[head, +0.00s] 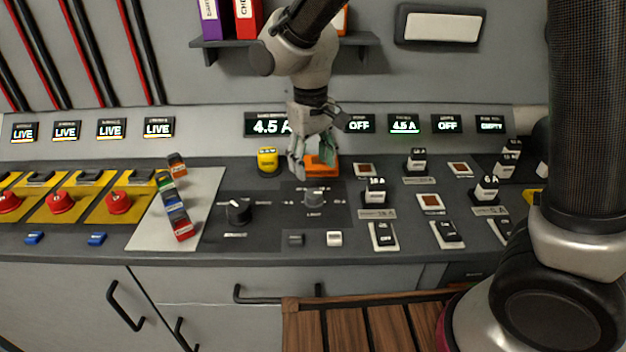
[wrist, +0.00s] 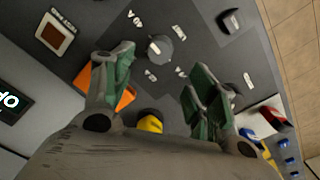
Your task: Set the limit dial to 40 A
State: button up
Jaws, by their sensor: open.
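The limit dial (head: 316,195) is a small grey knob on a dark square plate marked LIMIT, in the middle of the console. In the wrist view the limit dial (wrist: 160,47) stands ahead of the fingertips, roughly between their lines, with white labels around it. Its exact setting is too small to read. My gripper (head: 312,165) is open and empty, above the console just behind the dial and apart from it. Its two green-padded fingers (wrist: 162,72) are spread wide in the wrist view. A display (head: 268,124) reads 4.5 A, its right end hidden by my gripper.
A black selector knob (head: 238,210) stands left of the dial. A dark button (head: 296,239) and a white button (head: 334,238) lie in front. Several switch blocks stand to the right.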

notch_tip(320, 180, up, 3)
jog(key=shift+f, duration=0.1)
dwell(0.3)
jog(key=s+d+r+m+t, duration=0.1)
jog(key=s+d, duration=0.4)
jog(key=d, duration=0.6)
jog(key=s+d+r+m+t, duration=0.1)
jog(key=s+d+r+m, duration=0.2)
jog(key=s+d+r, duration=0.3)
jog(key=s+d+r+m+t, duration=0.2)
jog(key=s+d+r, duration=0.2)
jog(key=d, duration=1.2)
jog(key=shift+s, duration=0.7)
